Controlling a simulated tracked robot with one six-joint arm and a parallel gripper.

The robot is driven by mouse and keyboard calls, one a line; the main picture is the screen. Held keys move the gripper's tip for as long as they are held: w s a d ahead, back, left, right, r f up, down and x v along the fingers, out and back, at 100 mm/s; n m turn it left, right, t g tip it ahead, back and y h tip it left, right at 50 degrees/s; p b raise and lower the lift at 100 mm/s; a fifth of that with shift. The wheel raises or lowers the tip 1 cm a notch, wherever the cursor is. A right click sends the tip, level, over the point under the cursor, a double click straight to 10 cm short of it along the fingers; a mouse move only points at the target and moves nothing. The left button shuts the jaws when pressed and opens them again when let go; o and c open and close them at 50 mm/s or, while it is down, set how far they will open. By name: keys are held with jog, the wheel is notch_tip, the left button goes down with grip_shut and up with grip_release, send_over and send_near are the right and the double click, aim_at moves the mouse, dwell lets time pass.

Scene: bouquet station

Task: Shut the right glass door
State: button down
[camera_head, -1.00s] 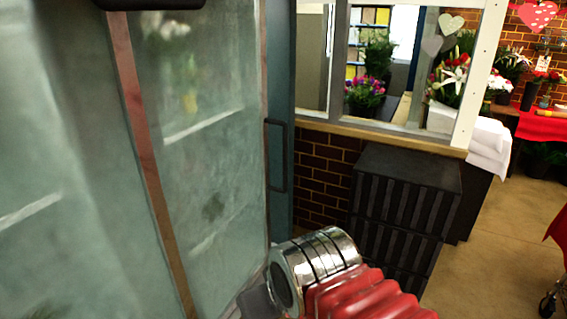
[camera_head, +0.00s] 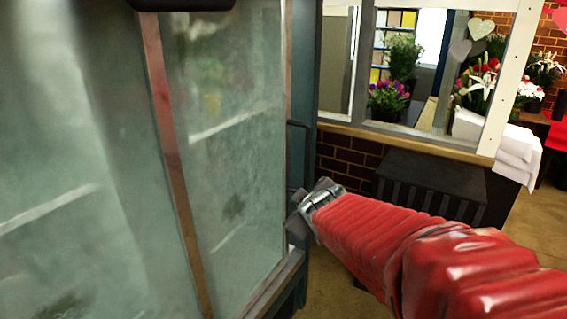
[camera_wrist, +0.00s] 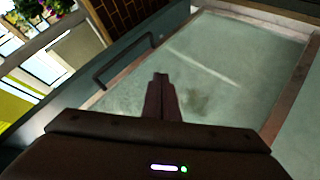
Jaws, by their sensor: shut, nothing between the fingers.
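My gripper (camera_head: 298,217) is at the door's right edge, below the handle, at the end of my red arm. In the wrist view its dark fingers (camera_wrist: 160,82) are together and empty, in front of the glass and beside the handle. I cannot tell whether they touch the door, nor how far ajar it stands.
The left glass pane (camera_head: 70,170) lies beyond a reddish-brown upright (camera_head: 172,150). A dark ribbed crate (camera_head: 425,185) stands against the brick wall (camera_head: 345,165) at the right. White folded cloths (camera_head: 515,150) and flowers (camera_head: 478,85) are farther right.

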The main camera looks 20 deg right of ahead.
jog(key=w+d+f+n+t+y, duration=0.3)
jog(key=w+d+f+n+t, duration=0.2)
jog(key=w+d+n, duration=0.7)
jog(key=shift+w+d+n+t+y, duration=0.15)
jog(key=shift+w+n+t+y, duration=0.2)
jog(key=shift+t, duration=0.55)
jog(key=shift+w, duration=0.2)
send_near(308, 164)
jog(key=w+a+r, duration=0.2)
jog(key=w+a, duration=0.2)
jog(key=a, duration=0.1)
jog(key=shift+w+d+f, duration=0.25)
jog(key=shift+w+d, duration=0.7)
jog(key=shift+d, duration=0.25)
jog(key=shift+w+d, duration=0.4)
jog(key=shift+w+r, duration=0.1)
